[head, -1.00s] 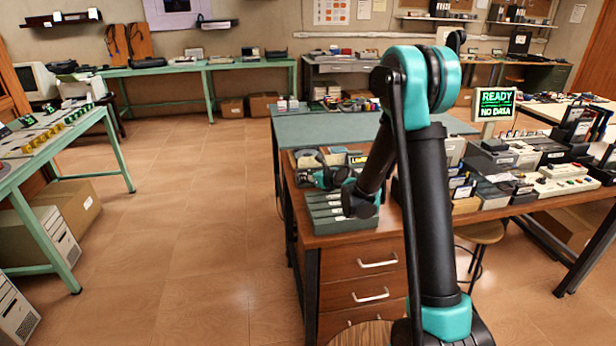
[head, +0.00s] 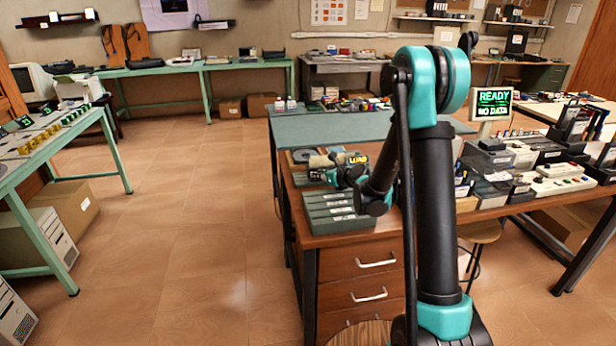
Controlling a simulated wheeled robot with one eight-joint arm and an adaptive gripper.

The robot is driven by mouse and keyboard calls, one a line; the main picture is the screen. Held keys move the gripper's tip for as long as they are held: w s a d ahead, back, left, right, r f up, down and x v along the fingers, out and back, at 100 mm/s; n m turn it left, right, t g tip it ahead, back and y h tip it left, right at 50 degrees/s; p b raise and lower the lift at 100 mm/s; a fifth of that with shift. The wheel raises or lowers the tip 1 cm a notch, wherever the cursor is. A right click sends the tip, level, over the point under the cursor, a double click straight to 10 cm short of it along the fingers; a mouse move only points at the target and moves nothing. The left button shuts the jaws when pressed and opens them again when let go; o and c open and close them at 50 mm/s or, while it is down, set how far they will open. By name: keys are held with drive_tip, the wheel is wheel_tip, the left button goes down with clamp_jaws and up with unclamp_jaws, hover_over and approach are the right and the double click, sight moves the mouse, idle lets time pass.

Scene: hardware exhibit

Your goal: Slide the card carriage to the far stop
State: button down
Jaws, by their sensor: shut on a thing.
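My gripper (head: 332,174) is low over the near left part of the wooden bench, at the end of my bent arm. It is small and partly hidden by its own wrist. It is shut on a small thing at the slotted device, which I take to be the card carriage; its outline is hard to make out. A beige and dark block (head: 323,160) stands just behind the jaws. A yellow label with dark letters (head: 357,159) shows just behind my wrist. The far stop cannot be made out.
A grey-green slotted tray (head: 338,222) lies in front of my gripper. A grey round part (head: 303,156) is at the left. A green-lit sign (head: 493,103) reads "READY NO DATA". Boxes and devices (head: 535,160) crowd the right. The green mat (head: 315,130) behind is mostly clear.

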drive_tip(key=d, duration=0.2)
drive_tip(key=w+d, duration=0.1)
drive_tip(key=d, duration=0.2)
drive_tip(key=w+d, duration=0.1)
drive_tip(key=d, duration=0.1)
drive_tip(key=shift+w+d, duration=0.1)
drive_tip(key=shift+d, duration=0.15)
drive_tip(key=c, duration=1.7)
unclamp_jaws()
drive_tip(key=shift+d, duration=0.1)
drive_tip(key=v, duration=1.2)
